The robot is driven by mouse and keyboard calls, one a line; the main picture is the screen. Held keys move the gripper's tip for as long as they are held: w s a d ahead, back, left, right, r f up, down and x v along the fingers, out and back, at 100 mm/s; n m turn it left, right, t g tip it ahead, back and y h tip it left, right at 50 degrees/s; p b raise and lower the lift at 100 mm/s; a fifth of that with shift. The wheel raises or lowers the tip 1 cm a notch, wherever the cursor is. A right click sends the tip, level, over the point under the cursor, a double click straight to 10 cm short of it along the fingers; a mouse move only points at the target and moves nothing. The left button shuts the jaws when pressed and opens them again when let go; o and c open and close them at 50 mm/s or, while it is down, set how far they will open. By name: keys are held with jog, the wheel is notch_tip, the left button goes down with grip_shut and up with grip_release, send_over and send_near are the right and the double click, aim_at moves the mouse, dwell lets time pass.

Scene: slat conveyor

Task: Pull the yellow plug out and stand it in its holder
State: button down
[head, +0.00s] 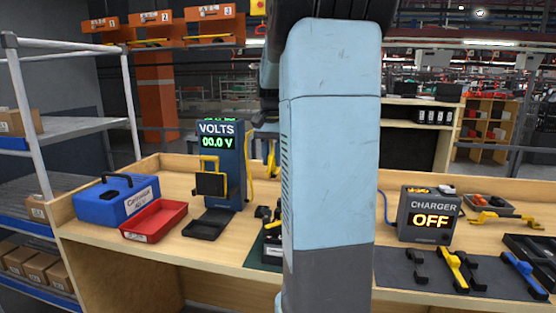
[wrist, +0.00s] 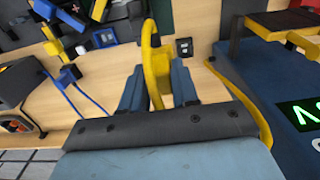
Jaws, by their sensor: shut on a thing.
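My gripper (wrist: 156,82) is shut on a yellow piece in the wrist view, which I take to be the yellow plug (wrist: 154,65). It has a rounded, loop-like top and sits between the two blue fingers. A yellow cable (wrist: 262,118) runs beside the meter and goes out of sight near the right finger. A small dark socket plate (wrist: 184,47) shows just beyond that finger, apart from the plug. In the head view my arm hides most of the area around the gripper, and a yellow piece (head: 272,158) shows at its left edge. I cannot tell which thing is the holder.
The voltmeter (head: 222,165) reads 00.0 V. The charger (head: 430,215) reads OFF. A red tray (head: 153,220) and a blue case (head: 115,199) stand left. A blue plug (wrist: 67,75) with its cable and several black parts (wrist: 110,38) lie left in the wrist view.

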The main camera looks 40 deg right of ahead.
jog(key=w+d, duration=0.1)
jog(key=w, duration=0.7)
jog(key=shift+w+d, duration=0.2)
jog(key=shift+w, duration=0.05)
dwell(0.4)
jog(key=shift+f, duration=0.25)
jog(key=shift+f, duration=6.85)
jog(key=shift+f, duration=1)
jog(key=c, duration=0.8)
grip_release()
